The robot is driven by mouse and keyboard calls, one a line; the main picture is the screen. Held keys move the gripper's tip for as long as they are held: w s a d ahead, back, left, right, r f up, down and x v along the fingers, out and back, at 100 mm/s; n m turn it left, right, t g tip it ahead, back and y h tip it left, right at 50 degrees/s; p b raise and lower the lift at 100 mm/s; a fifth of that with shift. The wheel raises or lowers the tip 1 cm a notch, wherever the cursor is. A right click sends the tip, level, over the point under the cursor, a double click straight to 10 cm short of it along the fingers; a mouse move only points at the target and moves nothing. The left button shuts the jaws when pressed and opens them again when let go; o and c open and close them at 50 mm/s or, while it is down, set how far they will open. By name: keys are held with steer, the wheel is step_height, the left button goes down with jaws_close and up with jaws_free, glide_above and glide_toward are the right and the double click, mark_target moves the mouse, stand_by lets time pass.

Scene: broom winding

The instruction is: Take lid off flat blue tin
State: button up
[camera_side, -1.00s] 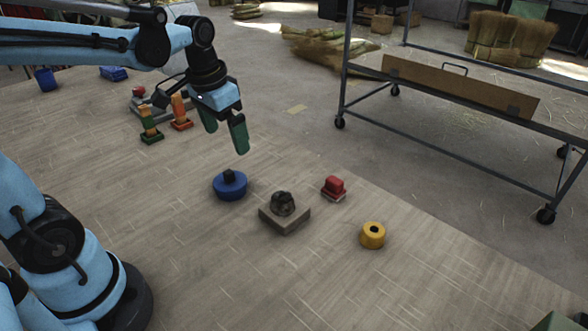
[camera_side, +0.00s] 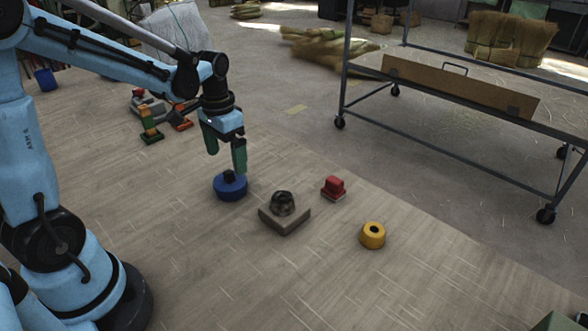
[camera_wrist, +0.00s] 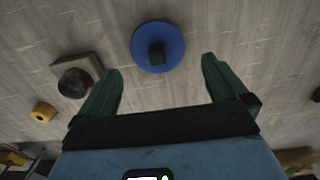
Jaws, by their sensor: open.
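The flat blue tin (camera_side: 230,189) sits on the wood-look floor in the side view. Its round blue lid (camera_wrist: 144,46) carries a dark square knob (camera_wrist: 157,55), seen from above in the wrist view. The seam between lid and tin is too small to make out. My gripper (camera_side: 225,162) is open and points down just above the tin, with its green fingertips close to the knob in the side view. In the wrist view my gripper (camera_wrist: 162,72) has its fingers apart, with the knob slightly beyond the line between the tips. Nothing is between the fingers.
A dark lump on a grey-brown block (camera_side: 284,221) stands right of the tin. A red object (camera_side: 333,187) and a yellow cylinder (camera_side: 373,236) lie farther right. Green (camera_side: 150,130) and orange (camera_side: 182,120) pieces stand behind at left. The front floor is clear.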

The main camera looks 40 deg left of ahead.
mark_target(228, 172)
steer(key=shift+s+d+f, duration=0.1)
steer(key=shift+d+f, duration=0.05)
steer(key=shift+f, duration=2.5)
steer(key=shift+c, duration=0.2)
steer(key=c, duration=0.8)
steer(key=shift+o, duration=0.2)
steer(key=shift+r, duration=0.1)
